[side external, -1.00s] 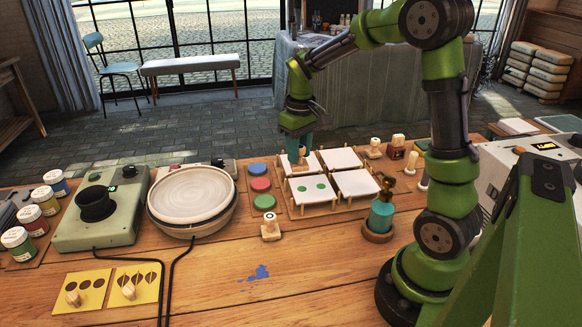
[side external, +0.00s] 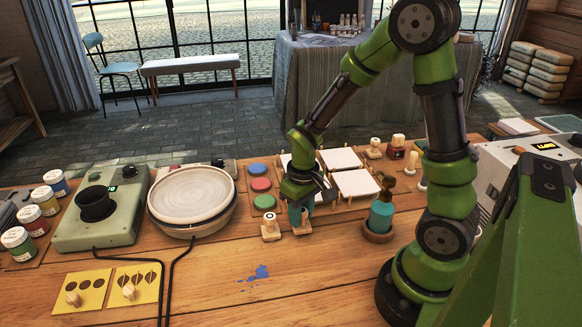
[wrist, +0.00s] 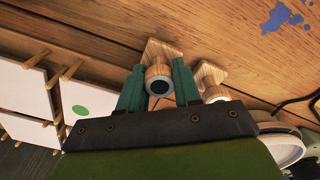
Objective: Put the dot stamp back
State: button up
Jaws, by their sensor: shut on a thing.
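White tiles (side external: 355,182) lie on a pegged wooden rack behind my gripper; one tile shows a green dot (wrist: 80,111). Red, blue and green pads (side external: 263,202) lie to the left.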

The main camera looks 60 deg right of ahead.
jog(key=shift+f, duration=0.25)
jog(key=shift+f, duration=0.1)
jog(key=o, duration=0.9)
jog(key=shift+c, duration=0.2)
notch_tip(320, 180, up, 12)
jog(key=s+a+r+m+t+y, duration=0.1)
jog(key=s+a+r+t+y, duration=0.1)
jog(key=s+a+r+t, duration=0.4)
notch_tip(320, 180, up, 4)
jog(key=shift+s+a+f+m+t, duration=0.2)
jog(key=shift+a+m+t, duration=0.25)
jog(key=shift+a, duration=0.25)
